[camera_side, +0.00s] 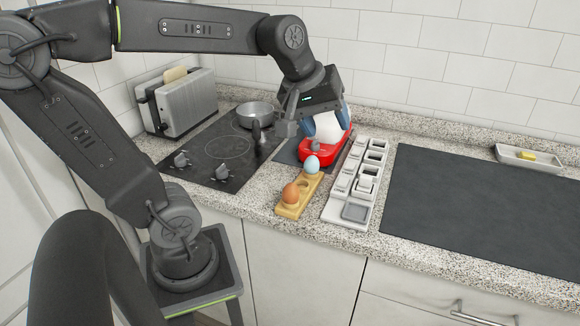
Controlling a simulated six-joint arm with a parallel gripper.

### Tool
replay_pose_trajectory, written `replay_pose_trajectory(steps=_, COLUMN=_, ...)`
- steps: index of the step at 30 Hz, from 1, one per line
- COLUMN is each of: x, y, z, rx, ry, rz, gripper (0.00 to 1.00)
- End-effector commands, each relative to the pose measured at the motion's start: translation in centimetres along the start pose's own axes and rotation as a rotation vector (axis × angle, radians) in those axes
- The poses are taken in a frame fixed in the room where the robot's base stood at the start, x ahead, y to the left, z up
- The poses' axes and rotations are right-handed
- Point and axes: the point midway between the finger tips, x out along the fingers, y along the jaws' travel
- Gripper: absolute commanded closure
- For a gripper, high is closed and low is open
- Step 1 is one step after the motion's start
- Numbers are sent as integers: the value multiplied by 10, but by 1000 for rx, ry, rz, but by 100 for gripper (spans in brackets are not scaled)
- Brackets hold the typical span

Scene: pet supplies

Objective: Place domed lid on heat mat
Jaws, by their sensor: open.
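A red, rounded piece with a grey knob (326,150) sits under and just right of my gripper; it looks like the domed lid, but its outline is partly hidden. A small dark mat (288,153) shows beneath its left side. A larger dark flat mat (480,210) lies on the counter at the right, bare. I cannot tell for certain which of the two is the heat mat. My gripper (300,124) is open above the back of the red piece, pointing down. Whether it touches anything is too small to tell.
A white and blue object (329,124) stands behind my gripper. A wooden egg holder (283,210) with a brown and a pale blue egg is in front. A grey compartment tray (343,213), hob (205,160) with pan (255,113), toaster (180,103) and butter dish (535,163) stand around.

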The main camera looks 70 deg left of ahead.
Motion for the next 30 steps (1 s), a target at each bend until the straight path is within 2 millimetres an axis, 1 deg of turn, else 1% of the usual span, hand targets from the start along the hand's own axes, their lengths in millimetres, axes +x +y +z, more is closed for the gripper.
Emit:
replay_pose_trajectory(steps=1, x=-4, y=-8, z=27, rx=191, ry=-2, rz=8, gripper=42)
replay_pose_trajectory(steps=3, x=-4, y=-20, z=54, rx=427, ry=-4, rz=11, gripper=42)
replay_pose_trajectory(steps=6, x=-3, y=-36, z=82, rx=686, ry=-4, rz=15, gripper=42)
replay_pose_trajectory(steps=9, x=-1, y=-46, z=97, rx=846, ry=-3, rz=17, gripper=41)
replay_pose_trajectory(steps=10, x=-1, y=-48, z=99, rx=876, ry=-2, rz=18, gripper=39)
replay_pose_trajectory(steps=14, x=0, y=-51, z=104, rx=930, ry=-3, rz=17, gripper=38)
replay_pose_trajectory(steps=25, x=1, y=-50, z=102, rx=922, ry=-1, rz=18, gripper=38)
replay_pose_trajectory(steps=28, x=6, y=-41, z=91, rx=901, ry=21, rz=31, gripper=38)
replay_pose_trajectory(steps=29, x=9, y=-36, z=85, rx=888, ry=36, rz=40, gripper=38)
replay_pose_trajectory(steps=30, x=14, y=-28, z=73, rx=867, ry=62, rz=53, gripper=38)
